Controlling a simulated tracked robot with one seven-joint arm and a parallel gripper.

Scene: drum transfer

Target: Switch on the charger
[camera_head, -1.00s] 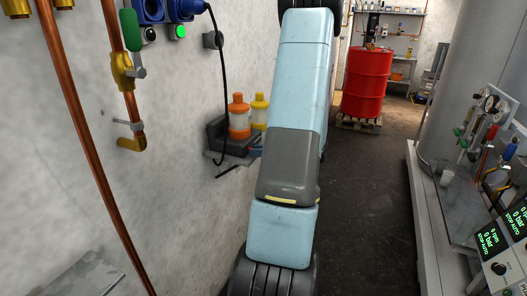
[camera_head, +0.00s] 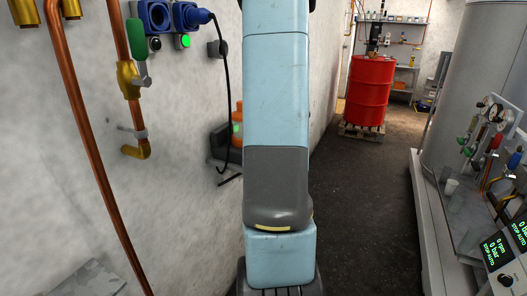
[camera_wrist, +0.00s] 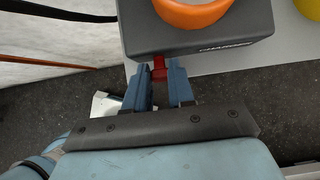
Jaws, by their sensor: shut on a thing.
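The charger (camera_wrist: 170,38) is a dark grey box with lettering on its front, at the top of the wrist view. A red switch (camera_wrist: 159,68) sticks out from its front edge. My gripper (camera_wrist: 160,72) has its two blue fingers on either side of the red switch and is shut on it. In the head view the charger (camera_head: 219,140) sits on a small wall shelf, partly behind my arm. An orange-capped unit (camera_head: 237,125) stands in it and shows a green patch. My fingers are hidden in the head view.
Blue sockets (camera_head: 155,16) with a plugged-in black cable (camera_head: 226,90) are on the left wall, beside copper pipes (camera_head: 75,110). A red drum (camera_head: 369,92) stands on a pallet further back. A steel bench (camera_head: 425,220) with gauges lies right. The floor between is clear.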

